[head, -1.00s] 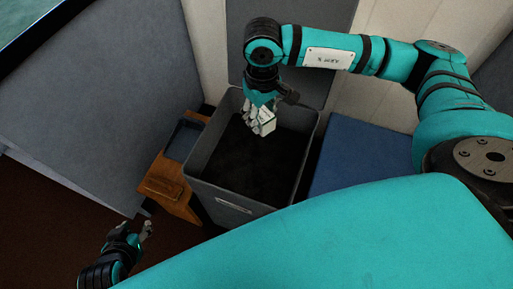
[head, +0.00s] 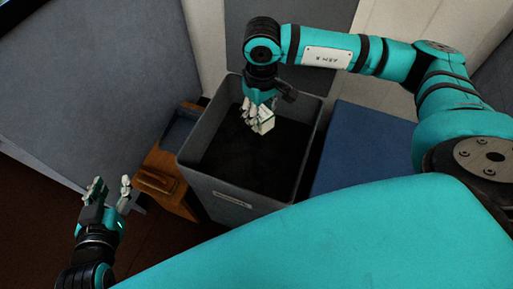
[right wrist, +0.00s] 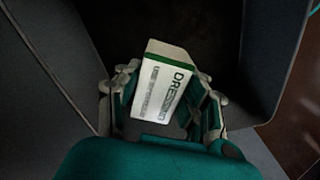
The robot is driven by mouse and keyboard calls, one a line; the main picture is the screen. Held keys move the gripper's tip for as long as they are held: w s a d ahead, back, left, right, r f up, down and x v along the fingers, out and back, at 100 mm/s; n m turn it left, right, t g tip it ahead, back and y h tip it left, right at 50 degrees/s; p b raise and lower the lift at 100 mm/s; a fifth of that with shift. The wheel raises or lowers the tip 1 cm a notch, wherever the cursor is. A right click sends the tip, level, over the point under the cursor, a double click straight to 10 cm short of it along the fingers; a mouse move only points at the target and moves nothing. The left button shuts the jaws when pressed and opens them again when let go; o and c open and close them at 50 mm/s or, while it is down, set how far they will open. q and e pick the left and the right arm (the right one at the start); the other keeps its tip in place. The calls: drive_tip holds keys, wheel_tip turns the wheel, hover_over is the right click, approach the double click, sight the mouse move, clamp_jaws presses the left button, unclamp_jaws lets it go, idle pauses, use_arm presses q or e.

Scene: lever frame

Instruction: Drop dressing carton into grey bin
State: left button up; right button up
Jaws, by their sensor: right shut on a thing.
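The dressing carton (head: 264,123) is a small white box with green print, and "DRESSING" shows on it in the right wrist view (right wrist: 160,92). My right gripper (head: 256,113) is shut on it, with a finger on either side of the carton. It holds the carton over the open top of the grey bin (head: 240,185), near the bin's back part. The bin's dark inside shows below the carton. My left gripper (head: 108,192) is empty, with its fingers apart, to the left of the bin in the head view.
A wooden stand (head: 157,180) with a dark blue tray on it is just left of the bin. A blue box-like surface (head: 362,148) is close to the bin's right. Grey panels (head: 110,90) rise at the left and behind.

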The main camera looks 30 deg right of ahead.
use_arm(q)
drive_tip(key=shift+w+d+r+t+h+b, duration=0.25)
drive_tip(key=shift+r+t, duration=0.2)
drive_tip(key=shift+r, duration=0.25)
drive_tip(key=shift+w+d+r+t, duration=0.1)
drive_tip(key=shift+w+r+t, duration=0.3)
drive_tip(key=shift+r, duration=0.25)
drive_tip(key=shift+w+d+r+t+h+b, duration=0.15)
drive_tip(key=shift+w+d+r+t, duration=0.1)
drive_tip(key=shift+r+t, duration=0.35)
use_arm(e)
drive_tip(key=shift+f, duration=1.1)
use_arm(q)
drive_tip(key=shift+r, duration=0.1)
use_arm(e)
drive_tip(key=o, duration=1.1)
use_arm(q)
drive_tip(key=shift+a, duration=0.1)
use_arm(e)
wheel_tip(320, 180, up, 12)
